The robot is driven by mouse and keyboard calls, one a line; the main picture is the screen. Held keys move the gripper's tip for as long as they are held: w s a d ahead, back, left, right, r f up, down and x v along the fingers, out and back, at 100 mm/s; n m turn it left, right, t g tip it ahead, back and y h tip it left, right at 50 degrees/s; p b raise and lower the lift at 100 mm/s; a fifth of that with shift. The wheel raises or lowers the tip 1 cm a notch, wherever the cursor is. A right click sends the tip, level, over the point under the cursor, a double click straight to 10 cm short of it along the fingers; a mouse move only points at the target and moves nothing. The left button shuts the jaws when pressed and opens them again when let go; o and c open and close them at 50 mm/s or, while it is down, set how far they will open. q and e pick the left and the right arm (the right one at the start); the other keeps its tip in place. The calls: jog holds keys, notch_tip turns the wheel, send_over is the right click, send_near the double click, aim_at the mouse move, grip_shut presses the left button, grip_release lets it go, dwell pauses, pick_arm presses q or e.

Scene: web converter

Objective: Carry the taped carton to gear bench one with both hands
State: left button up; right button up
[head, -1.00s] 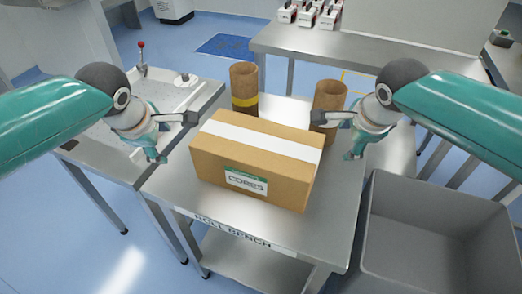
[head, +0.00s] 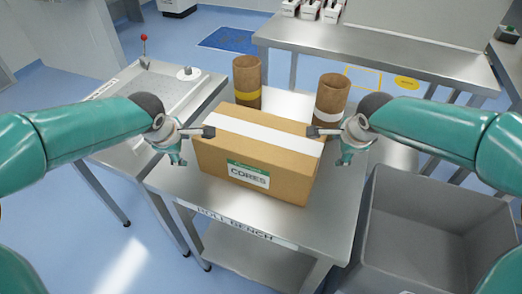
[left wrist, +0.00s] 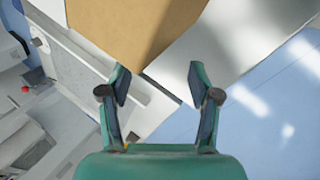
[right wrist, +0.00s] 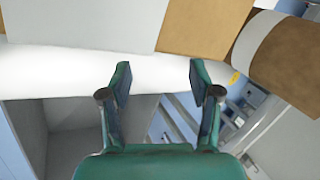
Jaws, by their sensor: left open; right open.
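The taped carton (head: 258,160) is a brown box with a white tape strip along its top and a green-and-white CORES label on its front. It sits upright on the roll bench (head: 190,185). My left gripper (head: 194,146) is open at the carton's left end; the carton (left wrist: 135,25) shows beyond its fingers in the left wrist view. My right gripper (head: 328,143) is open at the carton's right end; the carton (right wrist: 205,22) shows ahead of its fingers in the right wrist view. Whether either finger touches the cardboard I cannot tell. Nothing is between the fingers.
Two brown core tubes (head: 247,82) (head: 331,98) stand behind the carton, one with a yellow band, one with a white band. A grey bin (head: 430,235) stands at the right. A steel bench (head: 380,58) with several small boxes is behind. A machine table (head: 150,95) adjoins at left.

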pick_arm(q)
jog(key=x, duration=0.3)
pick_arm(e)
jog(key=x, duration=0.3)
pick_arm(q)
jog(key=shift+w+d+f, duration=0.15)
jog(key=shift+d+f, duration=0.05)
jog(key=shift+d, duration=0.05)
pick_arm(e)
jog(key=shift+w+a+f, duration=0.15)
jog(key=shift+a+f, duration=0.05)
jog(key=shift+a, duration=0.05)
pick_arm(q)
jog(key=shift+d, duration=0.3)
pick_arm(e)
jog(key=shift+a, duration=0.3)
pick_arm(q)
jog(key=shift+d+r, duration=0.1)
jog(key=shift+d, duration=0.15)
pick_arm(e)
jog(key=shift+a+r, duration=0.1)
jog(key=shift+a, duration=0.1)
